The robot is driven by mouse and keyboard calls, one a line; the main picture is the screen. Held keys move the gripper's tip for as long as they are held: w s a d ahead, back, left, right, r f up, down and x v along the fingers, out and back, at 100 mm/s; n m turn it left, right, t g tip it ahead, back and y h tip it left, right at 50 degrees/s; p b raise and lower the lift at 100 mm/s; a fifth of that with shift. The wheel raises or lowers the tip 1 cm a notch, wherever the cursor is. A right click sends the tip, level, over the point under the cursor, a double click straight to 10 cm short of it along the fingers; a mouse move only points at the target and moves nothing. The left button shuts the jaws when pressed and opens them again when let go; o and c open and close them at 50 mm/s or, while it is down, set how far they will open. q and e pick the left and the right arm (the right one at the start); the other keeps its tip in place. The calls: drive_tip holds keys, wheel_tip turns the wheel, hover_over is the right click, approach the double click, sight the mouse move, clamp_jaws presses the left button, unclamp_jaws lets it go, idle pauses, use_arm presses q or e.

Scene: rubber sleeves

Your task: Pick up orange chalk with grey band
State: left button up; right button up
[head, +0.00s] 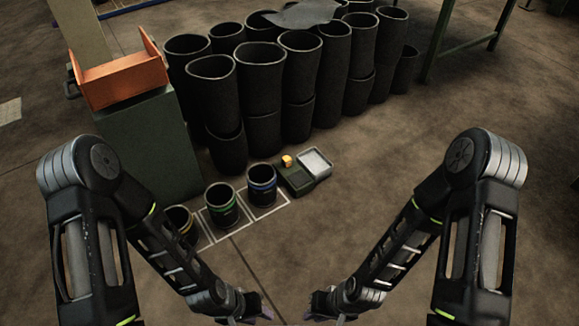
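A small orange-yellow piece (287,160) rests on a dark green case beside a pale tray, near the middle of the head view. It may be the orange chalk; it is too small to make out a grey band. My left gripper (263,311) is low at the bottom centre, well in front of the piece and apart from it. My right gripper (309,312) is just to its right, also apart from the piece. Both grippers' fingers are small and dark, partly cut by the lower edge, so their opening is unclear.
The dark green case (294,182) has a pale tray (315,162) beside it. Black cups with yellow, green (221,208) and blue (262,187) bands stand on white-marked squares. Tall black sleeves (262,95) crowd behind. An orange holder (125,83) tops a green cabinet (150,140). Floor at right is clear.

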idle(0.5)
wheel_tip(320, 180, up, 18)
drive_tip(key=p, duration=1.8)
drive_tip(key=shift+o, duration=0.2)
